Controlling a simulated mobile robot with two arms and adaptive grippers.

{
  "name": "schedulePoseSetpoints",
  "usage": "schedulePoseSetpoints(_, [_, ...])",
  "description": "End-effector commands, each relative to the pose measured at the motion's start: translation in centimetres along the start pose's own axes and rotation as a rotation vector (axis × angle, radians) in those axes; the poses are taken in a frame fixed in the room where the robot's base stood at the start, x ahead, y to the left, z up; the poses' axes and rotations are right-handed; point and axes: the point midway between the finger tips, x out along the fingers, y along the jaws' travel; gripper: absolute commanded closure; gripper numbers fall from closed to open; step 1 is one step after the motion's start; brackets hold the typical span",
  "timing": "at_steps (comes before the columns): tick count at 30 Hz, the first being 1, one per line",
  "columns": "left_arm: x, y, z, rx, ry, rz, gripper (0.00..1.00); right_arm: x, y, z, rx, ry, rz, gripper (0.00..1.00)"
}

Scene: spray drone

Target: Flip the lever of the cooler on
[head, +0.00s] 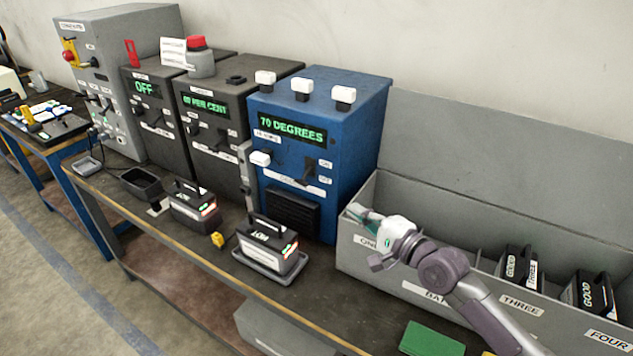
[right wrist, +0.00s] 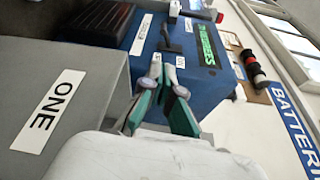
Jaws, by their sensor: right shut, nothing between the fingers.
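The cooler (head: 345,140) is a blue box on the bench with a green display reading 70 DEGREES. A black lever (head: 307,172) is on its front, with small white labels beside it; I cannot tell for sure which way the lever is set. In the right wrist view the blue cooler (right wrist: 205,85) and its black lever (right wrist: 170,40) lie beyond the fingertips. My right gripper (head: 356,211) is shut and empty, to the right of and lower than the lever, near the grey bin's left end. Its fingers (right wrist: 163,66) touch nothing that I can see. My left gripper is out of view.
A grey bin (head: 350,262) with numbered slots and black batteries runs along the right. A battery (head: 268,240) labelled LOW sits on a tray before the cooler. Dark machines (head: 215,120) stand left of it. White-capped switches (head: 302,86) top the cooler.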

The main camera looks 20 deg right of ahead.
Motion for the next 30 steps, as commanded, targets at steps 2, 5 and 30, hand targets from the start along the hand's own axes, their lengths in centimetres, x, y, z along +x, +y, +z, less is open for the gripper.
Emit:
schedulePoseSetpoints(2, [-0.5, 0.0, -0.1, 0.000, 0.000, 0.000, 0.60, 1.9, -0.4, 0.0, 0.002, 0.001, -0.004, 1.00])
schedulePoseSetpoints(5, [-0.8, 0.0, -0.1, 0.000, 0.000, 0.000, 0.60, 4.2, -0.3, 0.0, 0.001, 0.000, -0.003, 1.00])
schedulePoseSetpoints(30, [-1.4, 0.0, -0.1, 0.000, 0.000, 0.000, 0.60, 14.2, 0.0, 0.0, 0.000, 0.000, 0.000, 1.00])
